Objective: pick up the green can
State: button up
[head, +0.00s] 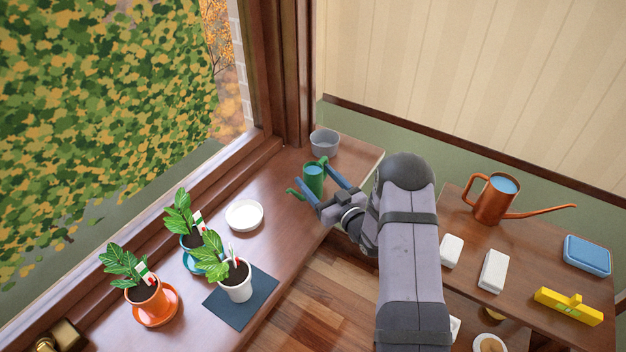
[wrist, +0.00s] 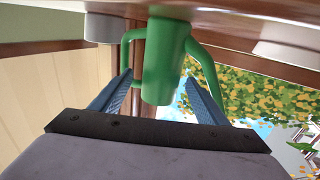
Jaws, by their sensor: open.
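The green can (head: 314,180) is a small watering can standing upright on the wooden windowsill (head: 272,262). In the wrist view the picture is upside down, and the can (wrist: 163,62) hangs in the middle, with a squared handle on the left and a long spout on the right. My gripper (head: 312,176) is open, with its blue fingers reaching towards the can from the room side. In the wrist view my gripper (wrist: 159,78) has one finger on each side of the can's body, near the handle and the spout. A gap shows beside the body; finger contact with handle or spout is unclear.
A grey pot (head: 324,142) stands behind the can, and a white saucer (head: 244,215) lies to its left. Several potted plants (head: 237,281) stand nearer on the sill. A side table at right holds a copper watering can (head: 494,199), a blue tin (head: 587,256) and a yellow level (head: 568,305).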

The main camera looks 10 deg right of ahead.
jog(key=shift+w, duration=0.1)
jog(key=c, duration=1.3)
jog(key=shift+r, duration=0.1)
jog(key=shift+r, duration=0.15)
jog(key=shift+r+b, duration=0.75)
jog(key=shift+r, duration=4.1)
